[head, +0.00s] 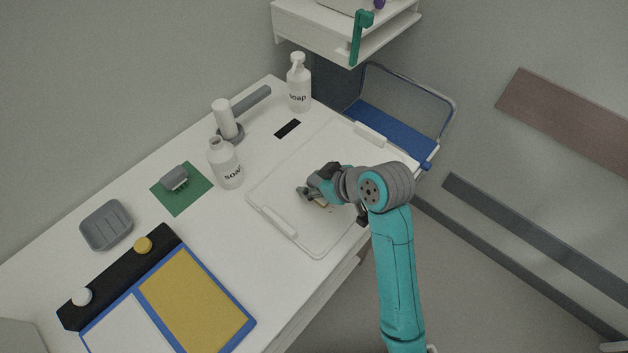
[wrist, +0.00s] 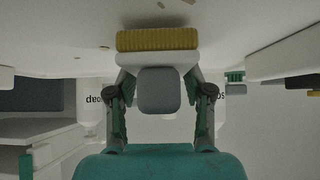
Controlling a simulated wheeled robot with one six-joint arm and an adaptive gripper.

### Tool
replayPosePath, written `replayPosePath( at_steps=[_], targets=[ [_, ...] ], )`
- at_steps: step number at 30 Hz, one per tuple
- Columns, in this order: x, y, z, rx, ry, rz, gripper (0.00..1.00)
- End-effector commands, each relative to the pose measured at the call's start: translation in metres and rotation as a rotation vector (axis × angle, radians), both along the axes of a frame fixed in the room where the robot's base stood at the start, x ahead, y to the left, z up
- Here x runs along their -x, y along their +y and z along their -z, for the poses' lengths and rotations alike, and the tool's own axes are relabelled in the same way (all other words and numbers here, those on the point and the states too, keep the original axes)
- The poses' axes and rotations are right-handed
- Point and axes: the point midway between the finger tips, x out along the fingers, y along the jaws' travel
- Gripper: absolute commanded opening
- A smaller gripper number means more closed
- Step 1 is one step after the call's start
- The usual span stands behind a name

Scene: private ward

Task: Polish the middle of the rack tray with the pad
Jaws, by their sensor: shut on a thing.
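The rack tray (head: 300,160) is a white, shallow, round-cornered tray with a white handle at each end, lying on the white counter. My gripper (head: 312,197) is low over the middle of the tray in the head view. In the wrist view my gripper (wrist: 158,92) is shut on the grey grip of the pad (wrist: 157,40), which has a white back and a yellow ribbed face. The yellow face is turned to the tray surface; I cannot tell whether it touches. Small dark specks (wrist: 105,47) lie on the surface near the pad. My gripper mostly hides the pad in the head view.
A grey-handled brush (head: 175,178) rests on a green mat (head: 189,202). A grey dish (head: 106,225) and a blue-edged board (head: 199,300) lie left. A shelf (head: 335,40) overhangs the back.

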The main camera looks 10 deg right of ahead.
Motion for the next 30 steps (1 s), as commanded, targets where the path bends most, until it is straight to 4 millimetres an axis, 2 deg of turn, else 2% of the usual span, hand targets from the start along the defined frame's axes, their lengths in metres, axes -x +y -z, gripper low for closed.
replayPosePath(
  at_steps=[14, 24, 30],
  targets=[
    [0.000, -0.002, 0.007, -0.001, -0.001, 0.001, 0.00],
    [0.010, -0.031, 0.006, 0.000, -0.002, 0.003, 0.00],
    [0.012, -0.035, 0.006, -0.001, -0.001, 0.000, 0.00]
  ],
)
